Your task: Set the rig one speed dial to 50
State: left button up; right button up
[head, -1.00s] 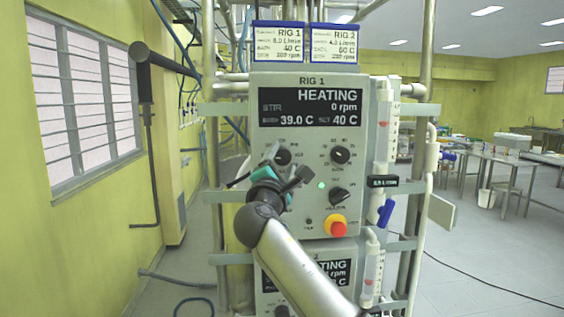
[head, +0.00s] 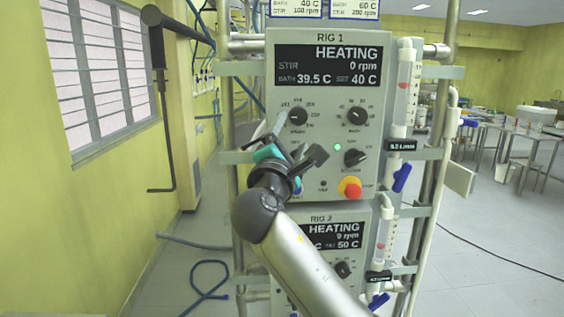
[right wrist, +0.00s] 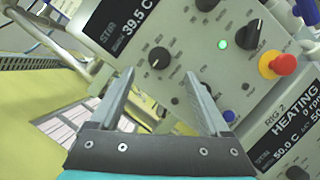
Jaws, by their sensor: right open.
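The rig one panel (head: 325,148) faces me, its screen (head: 329,66) reading HEATING, stir 0 rpm, bath 39.5 C, set 40 C. The speed dial (head: 298,117) is the round black knob at upper left of the panel; its pointer is too small to read. My left gripper is not in view.
To the right of the speed dial is the bath dial (head: 358,115). Below are a rotary switch (head: 356,157), a green light (head: 337,147) and a red stop button (head: 350,188). A flow tube (head: 404,90) stands right of the panel; the rig two panel (head: 333,235) is below.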

jog(key=b+v, duration=0.1)
jog(key=v, duration=0.7)
jog(key=shift+w+f, duration=0.1)
